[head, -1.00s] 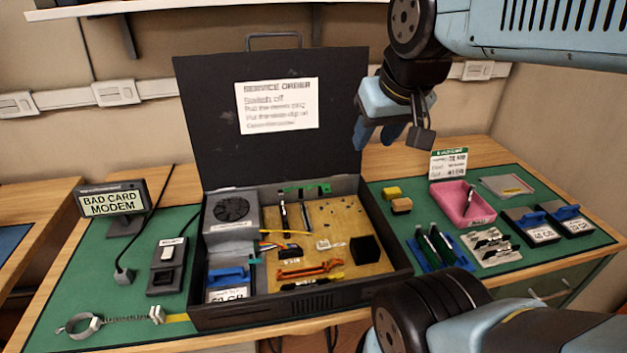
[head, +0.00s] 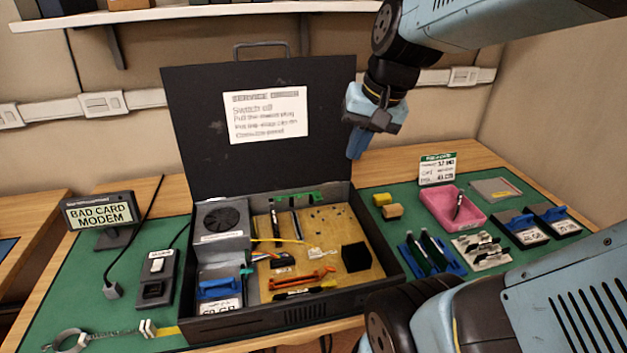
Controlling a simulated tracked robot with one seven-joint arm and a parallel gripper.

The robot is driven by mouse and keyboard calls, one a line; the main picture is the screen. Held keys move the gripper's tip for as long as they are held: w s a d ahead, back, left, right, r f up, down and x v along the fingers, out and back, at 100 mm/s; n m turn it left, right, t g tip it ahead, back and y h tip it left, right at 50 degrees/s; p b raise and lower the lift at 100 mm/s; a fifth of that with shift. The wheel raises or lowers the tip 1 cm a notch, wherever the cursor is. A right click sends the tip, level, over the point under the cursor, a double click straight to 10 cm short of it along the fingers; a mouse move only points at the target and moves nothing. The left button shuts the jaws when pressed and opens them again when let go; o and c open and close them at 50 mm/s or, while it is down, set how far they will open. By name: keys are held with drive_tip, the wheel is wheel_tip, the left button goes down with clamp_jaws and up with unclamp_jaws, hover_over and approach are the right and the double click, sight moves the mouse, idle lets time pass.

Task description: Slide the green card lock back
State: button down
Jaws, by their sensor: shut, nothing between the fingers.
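The open black computer case (head: 300,322) stands on the green mat with its lid up. A green piece (head: 297,199), which looks like the card lock, lies along the inside of the case's back wall. Upright dark cards (head: 275,224) stand just in front of it. It is too small to tell how far the lock is slid. My gripper (head: 356,150) is shut and empty, pointing down. It is in the air by the lid's right edge, above and to the right of the lock, apart from it.
The raised lid (head: 200,150) stands behind the lock. A pink tray (head: 440,205), a blue card rack (head: 410,258) and drives (head: 524,229) lie right of the case. A switch box (head: 155,280) and the sign (head: 100,212) are at left.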

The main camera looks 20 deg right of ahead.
drive_tip(key=w+d+f+m+y, duration=0.6)
drive_tip(key=w+d+f+m, duration=0.7)
drive_tip(key=w+f+m, duration=0.2)
drive_tip(key=shift+w+d+f+m+y, duration=0.2)
drive_tip(key=shift+d+f+m+y, duration=0.2)
drive_tip(key=shift+f+m, duration=0.95)
drive_tip(key=shift+g, duration=0.3)
drive_tip(key=x, duration=0.9)
drive_tip(key=shift+w+a+f, duration=0.1)
drive_tip(key=shift+a, duration=0.1)
drive_tip(key=a, duration=0.1)
drive_tip(key=w+a, duration=0.1)
drive_tip(key=a, duration=0.1)
drive_tip(key=shift+f, duration=0.15)
drive_tip(key=shift+w+a, duration=0.2)
drive_tip(key=shift+a, duration=0.4)
